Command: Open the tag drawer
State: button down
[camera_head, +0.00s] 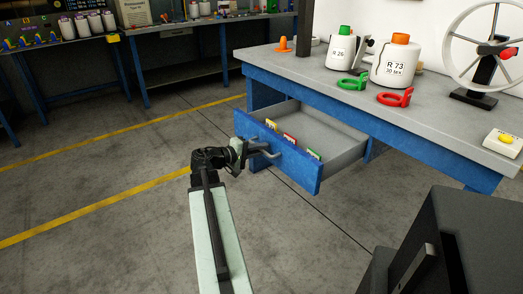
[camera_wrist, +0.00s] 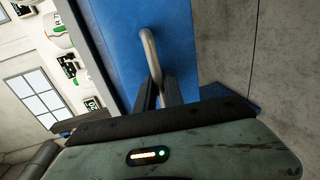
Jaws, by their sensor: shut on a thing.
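The tag drawer (camera_head: 338,172) is blue-fronted and grey inside, and stands pulled out from under the workbench. Several small coloured tags (camera_head: 289,138) stand inside along its front wall. A grey bar handle (camera_head: 262,147) sits on the drawer front. My gripper (camera_head: 250,150) is at this handle, shut on it. In the wrist view my gripper's two fingers (camera_wrist: 158,92) close around the bent metal handle (camera_wrist: 150,48), against the blue drawer front (camera_wrist: 110,35). The fingertips are small and partly hidden in the head view.
A dark box (camera_head: 460,235) stands at the lower right. The floor left of the drawer is clear.

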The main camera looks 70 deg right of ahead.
jog(key=c, duration=1.5)
grip_release()
jog(key=shift+w+d, duration=0.15)
jog(key=shift+o, duration=0.2)
jog(key=p+v, duration=0.1)
jog(key=v, duration=0.6)
jog(key=shift+a, duration=0.4)
jog(key=shift+w, duration=0.15)
